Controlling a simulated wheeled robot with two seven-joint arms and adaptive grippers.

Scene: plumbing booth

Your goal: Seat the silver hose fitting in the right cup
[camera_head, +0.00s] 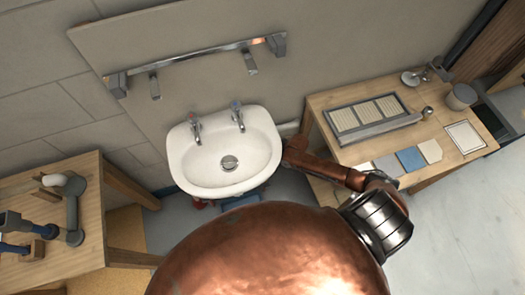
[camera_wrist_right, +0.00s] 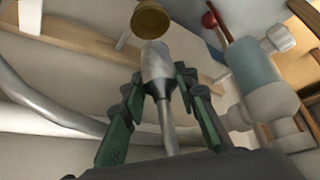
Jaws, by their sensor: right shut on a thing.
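In the right wrist view my right gripper (camera_wrist_right: 160,82) is shut on the silver hose fitting (camera_wrist_right: 158,61). The fitting points up between the green fingers, and its grey hose (camera_wrist_right: 168,125) runs down toward the palm. A round brass cup (camera_wrist_right: 150,20) is just above the fitting's tip, slightly to the left. I cannot tell whether the two touch. Only this one cup shows. In the head view my right arm reaches beside and below the white sink (camera_head: 224,185), and its gripper is hidden there. My left gripper is not in view.
In the right wrist view a thick grey pipe (camera_wrist_right: 50,100) curves on the left. A pale blue cylinder (camera_wrist_right: 253,66) with white pipe fittings stands close on the right, near a red-tipped rod (camera_wrist_right: 210,20). In the head view wooden benches stand left (camera_head: 90,170) and right (camera_head: 316,101).

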